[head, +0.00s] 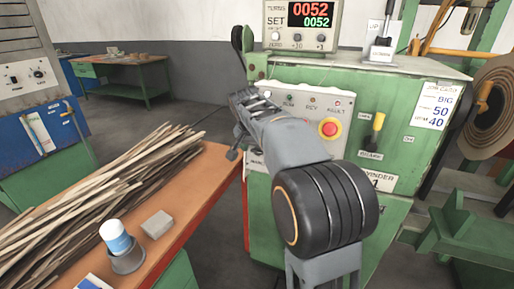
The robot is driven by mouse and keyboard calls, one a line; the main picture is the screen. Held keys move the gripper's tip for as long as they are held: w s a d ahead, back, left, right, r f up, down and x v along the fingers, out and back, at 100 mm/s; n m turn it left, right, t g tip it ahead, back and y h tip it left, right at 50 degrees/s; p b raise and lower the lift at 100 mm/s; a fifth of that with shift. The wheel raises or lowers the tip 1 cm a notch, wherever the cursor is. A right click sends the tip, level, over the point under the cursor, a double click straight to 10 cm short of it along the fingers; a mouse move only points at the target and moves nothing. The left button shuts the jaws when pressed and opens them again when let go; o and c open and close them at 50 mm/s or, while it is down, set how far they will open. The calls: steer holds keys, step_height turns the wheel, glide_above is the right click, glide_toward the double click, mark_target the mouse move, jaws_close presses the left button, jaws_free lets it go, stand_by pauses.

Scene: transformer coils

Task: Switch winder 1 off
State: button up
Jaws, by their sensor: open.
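Winder 1 (284,192) is the green machine at centre right, its nameplate (376,179) partly behind my arm. Its front panel (357,108) carries a red mushroom button (329,129) on a yellow collar and small lamps above it; I cannot tell which are lit. Right of the button is a yellow-handled brake lever (378,122), standing up. The counter (301,22) on top reads 0052 for turns and 0052 for set. My gripper (243,108) is open in front of the panel's left part, apart from the red button. My arm hides the panel's lower left.
A wooden bench (190,188) at left holds a pile of strips (95,185), a cup-like holder (127,260) and a grey block (157,224). A black lever (238,42) stands at the winder's left. A large reel (497,108) is at right. Open floor lies behind the bench.

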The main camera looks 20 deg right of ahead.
steer(key=c, duration=0.9)
steer(key=shift+r+p, duration=0.15)
steer(key=shift+p, duration=0.35)
steer(key=n+g+h+p, duration=0.1)
steer(key=p, duration=0.2)
steer(key=shift+w+a+r, duration=0.15)
steer(key=shift+a, duration=0.05)
steer(key=n+g+h+p, duration=0.1)
steer(key=n+h+p, duration=0.1)
steer(key=p, duration=0.1)
steer(key=n+g+h+p, duration=0.1)
steer(key=shift+w+a+f+n+g+h+p, duration=0.2)
steer(key=shift+a+f+n+g+h+p, duration=0.05)
steer(key=shift+f+n+g+h+p, duration=0.1)
steer(key=shift+a+f+n+g+h+p, duration=0.15)
steer(key=shift+n+h+p, duration=0.3)
steer(key=shift+n+h, duration=0.65)
steer(key=shift+a+f+n+g+h+p, duration=0.1)
steer(key=shift+f+n+h+p, duration=0.3)
steer(key=shift+n+h, duration=0.75)
steer(key=shift+a+f+n+g+h+p, duration=0.1)
steer(key=shift+n+h+p, duration=0.45)
steer(key=shift+n+h, duration=0.55)
